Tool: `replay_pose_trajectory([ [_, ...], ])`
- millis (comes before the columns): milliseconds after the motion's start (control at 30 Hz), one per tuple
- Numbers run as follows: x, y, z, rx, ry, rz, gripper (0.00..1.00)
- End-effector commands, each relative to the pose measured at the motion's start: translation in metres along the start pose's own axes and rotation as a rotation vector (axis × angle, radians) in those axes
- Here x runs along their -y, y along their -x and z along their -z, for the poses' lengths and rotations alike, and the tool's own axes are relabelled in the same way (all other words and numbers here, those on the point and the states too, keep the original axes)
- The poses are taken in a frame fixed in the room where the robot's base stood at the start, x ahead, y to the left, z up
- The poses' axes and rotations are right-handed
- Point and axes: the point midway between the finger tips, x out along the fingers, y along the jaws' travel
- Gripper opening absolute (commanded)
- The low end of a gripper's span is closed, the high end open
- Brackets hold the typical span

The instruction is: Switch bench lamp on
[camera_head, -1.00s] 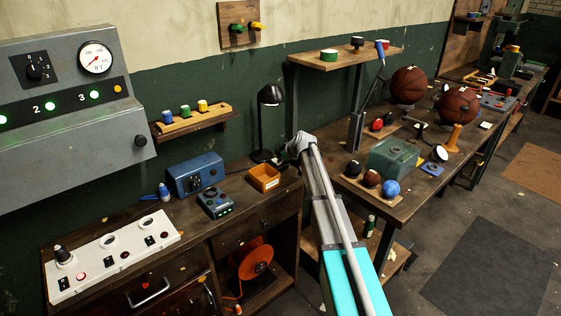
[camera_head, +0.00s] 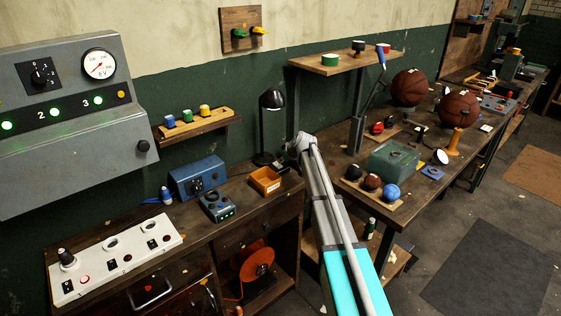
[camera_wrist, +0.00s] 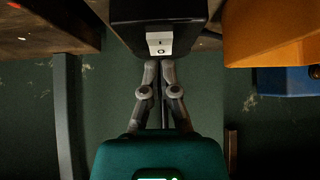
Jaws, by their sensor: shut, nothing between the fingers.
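The black bench lamp (camera_head: 271,99) stands upright at the back right of the near wooden bench, its shade dark. In the wrist view, which looks upside down, its black base (camera_wrist: 150,18) is at the top centre. A pale switch plate (camera_wrist: 160,43) with a small dark mark is on the face of the base. My gripper (camera_wrist: 160,63) is shut and empty, its fingertips right by the lower edge of the plate in the picture. I cannot tell whether they touch it. In the head view my arm reaches up to the lamp's right side; the fingertips are hidden there.
An orange bin (camera_head: 265,181) stands just left of the lamp base and shows at right in the wrist view (camera_wrist: 275,35). A blue box (camera_head: 197,177) and a small grey device (camera_head: 217,206) are farther left. A second bench with balls is at right.

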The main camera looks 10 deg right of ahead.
Motion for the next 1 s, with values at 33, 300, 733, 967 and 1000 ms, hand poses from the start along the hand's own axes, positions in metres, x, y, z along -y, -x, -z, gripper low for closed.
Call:
replay_pose_trajectory([
  [33, 0.0, 0.001, 0.0, 0.0, 0.0, 0.0, 0.0],
  [300, 0.0, 0.008, 0.006, 0.0, 0.0, 0.0, 0.0],
  [733, 0.0, 0.035, 0.027, 0.0, 0.001, 0.001, 0.0],
  [967, 0.001, 0.067, 0.02, 0.0, -0.001, 0.001, 0.0],
  [1000, 0.001, 0.072, 0.019, 0.0, -0.001, 0.0, 0.0],
])
